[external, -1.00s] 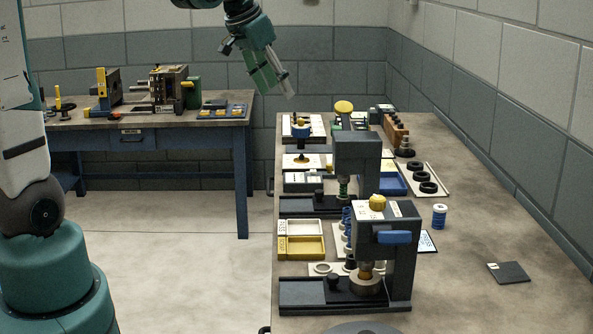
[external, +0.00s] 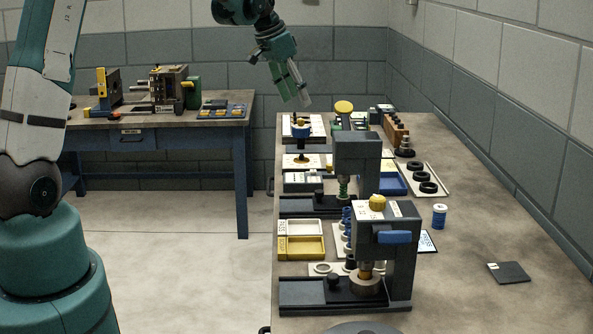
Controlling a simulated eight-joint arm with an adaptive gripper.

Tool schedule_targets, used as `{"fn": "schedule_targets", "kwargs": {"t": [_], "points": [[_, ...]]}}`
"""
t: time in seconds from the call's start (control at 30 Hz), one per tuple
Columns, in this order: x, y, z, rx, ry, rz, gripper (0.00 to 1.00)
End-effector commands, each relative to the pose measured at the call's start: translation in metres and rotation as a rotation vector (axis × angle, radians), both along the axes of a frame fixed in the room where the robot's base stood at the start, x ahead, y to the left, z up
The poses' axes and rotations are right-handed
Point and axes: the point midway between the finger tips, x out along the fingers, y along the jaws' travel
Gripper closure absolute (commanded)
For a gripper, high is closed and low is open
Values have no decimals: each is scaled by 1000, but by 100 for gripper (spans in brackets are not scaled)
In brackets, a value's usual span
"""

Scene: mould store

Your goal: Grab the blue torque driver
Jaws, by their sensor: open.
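I cannot tell for sure which thing is the blue torque driver. A small blue piece with a yellow top (external: 300,132) stands on a dark stem at the far left of the right-hand bench. A short blue and white cylinder (external: 439,213) stands upright on the bench, right of the front press.
The front press (external: 385,250) and the rear press (external: 357,165) stand upright among trays. A yellow tray (external: 302,257), black rings (external: 423,187) and a dark flat plate (external: 508,272) lie on the bench. The bench's right side (external: 480,220) is mostly clear. Another bench (external: 150,122) stands behind left.

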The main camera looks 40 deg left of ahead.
Motion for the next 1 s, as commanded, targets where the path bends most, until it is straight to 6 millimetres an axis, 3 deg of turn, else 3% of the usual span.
{"fn": "schedule_targets", "kwargs": {"t": [0.53, 0.8, 1.0], "points": [[73, 56, -71, -10, 23, -69, 50], [89, 72, -97, -13, 28, -92, 50], [91, 75, -101, -13, 29, -95, 50]]}}
